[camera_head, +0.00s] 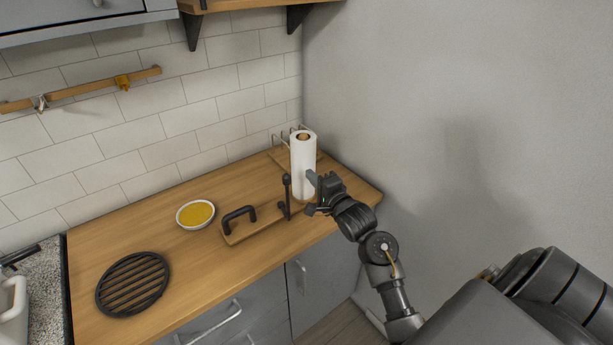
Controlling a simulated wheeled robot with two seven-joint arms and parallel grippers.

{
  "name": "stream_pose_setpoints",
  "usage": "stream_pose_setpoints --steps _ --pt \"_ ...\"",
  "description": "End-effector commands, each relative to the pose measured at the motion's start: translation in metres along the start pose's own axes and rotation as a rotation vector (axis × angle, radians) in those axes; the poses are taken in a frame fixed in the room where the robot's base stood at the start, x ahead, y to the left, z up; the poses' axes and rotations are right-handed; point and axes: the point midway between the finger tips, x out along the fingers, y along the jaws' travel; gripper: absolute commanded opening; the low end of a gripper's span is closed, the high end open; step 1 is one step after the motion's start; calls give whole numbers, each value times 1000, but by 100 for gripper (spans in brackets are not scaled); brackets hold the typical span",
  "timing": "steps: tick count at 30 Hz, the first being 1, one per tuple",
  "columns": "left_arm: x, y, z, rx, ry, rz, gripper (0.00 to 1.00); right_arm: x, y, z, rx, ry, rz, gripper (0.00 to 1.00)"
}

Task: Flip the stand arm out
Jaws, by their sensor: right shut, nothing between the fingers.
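A low wooden stand (257,231) lies on the counter, with a black loop handle (238,215) at its left end. A thin black upright arm (286,196) with a knob at its top stands at the stand's right end. My right gripper (314,194) is shut and empty just right of this black arm, in front of the paper roll. I cannot tell whether its fingers touch the arm. The gripper hides part of the area behind it. My left gripper is out of view.
A white paper roll (303,160) stands upright behind the gripper, near a wire rack at the back corner. A bowl of yellow food (196,213) and a round black trivet (133,283) are on the wooden counter (110,238). A grey wall (450,110) bounds the right.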

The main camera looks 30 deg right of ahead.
Motion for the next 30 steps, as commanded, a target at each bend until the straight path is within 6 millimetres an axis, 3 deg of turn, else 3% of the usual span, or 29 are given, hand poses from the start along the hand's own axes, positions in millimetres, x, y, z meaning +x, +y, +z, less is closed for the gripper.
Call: stream_pose_setpoints --steps 1,6,13,30 --pt "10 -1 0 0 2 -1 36 -13 6 11 2 -5 -1 0" --pt "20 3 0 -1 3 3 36 -45 5 27 1 -2 -2 0" --pt "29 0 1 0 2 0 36 -77 3 43 2 -2 -3 0" --pt "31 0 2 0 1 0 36 -88 3 49 -10 -1 6 0"
